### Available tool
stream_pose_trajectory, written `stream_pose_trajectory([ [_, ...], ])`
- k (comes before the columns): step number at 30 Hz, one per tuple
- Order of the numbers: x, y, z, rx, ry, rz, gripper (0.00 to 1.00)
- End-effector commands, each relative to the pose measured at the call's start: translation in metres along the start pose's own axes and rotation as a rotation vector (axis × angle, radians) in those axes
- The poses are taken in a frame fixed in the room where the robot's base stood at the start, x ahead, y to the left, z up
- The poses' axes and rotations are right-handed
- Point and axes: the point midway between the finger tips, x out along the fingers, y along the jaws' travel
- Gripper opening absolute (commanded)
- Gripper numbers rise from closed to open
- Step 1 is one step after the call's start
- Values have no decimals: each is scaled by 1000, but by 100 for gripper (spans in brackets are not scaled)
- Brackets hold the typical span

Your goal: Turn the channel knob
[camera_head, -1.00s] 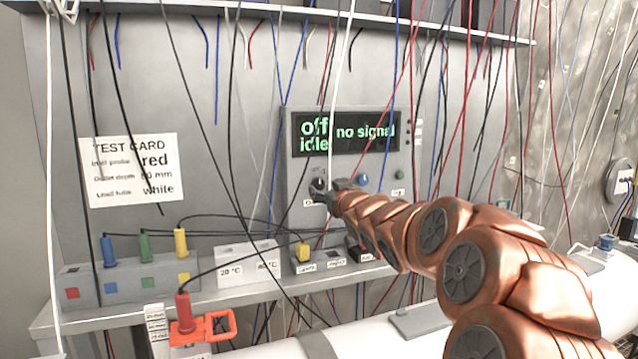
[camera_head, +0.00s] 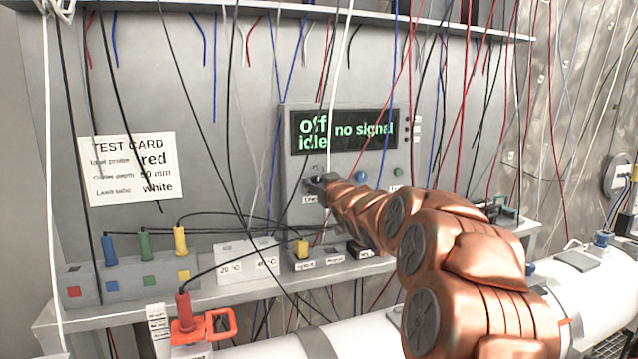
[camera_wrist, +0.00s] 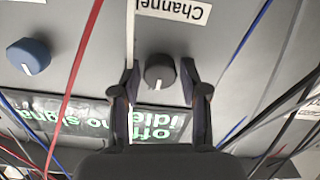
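The dark round channel knob (camera_wrist: 160,70) is on the grey instrument panel (camera_wrist: 90,85), below the "Channel" label (camera_wrist: 172,10) in the upside-down wrist view. A white pointer mark on it faces down in that picture. My gripper (camera_wrist: 161,68) is open, with one finger on each side of the knob and gaps visible on both sides. In the head view my gripper (camera_head: 318,184) is at the panel's lower left and mostly hides the knob. The display (camera_head: 344,131) reads "off", "idle" and "no signal".
A blue knob (camera_wrist: 28,56) sits beside the channel knob. A white cable (camera_wrist: 130,35) runs close to one finger, and red, blue and black cables hang around. A test card (camera_head: 128,168) hangs left. A shelf (camera_head: 120,312) with colored plugs lies below.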

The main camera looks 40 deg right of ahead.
Motion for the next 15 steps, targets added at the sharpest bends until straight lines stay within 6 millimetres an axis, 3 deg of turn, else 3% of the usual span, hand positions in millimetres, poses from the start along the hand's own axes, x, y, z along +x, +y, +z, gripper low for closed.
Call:
stream_pose_trajectory([
  [1,0,0,0,0,0,0,36],
  [11,0,0,0,0,0,0,1],
  [15,0,0,0,4,0,0,0],
])
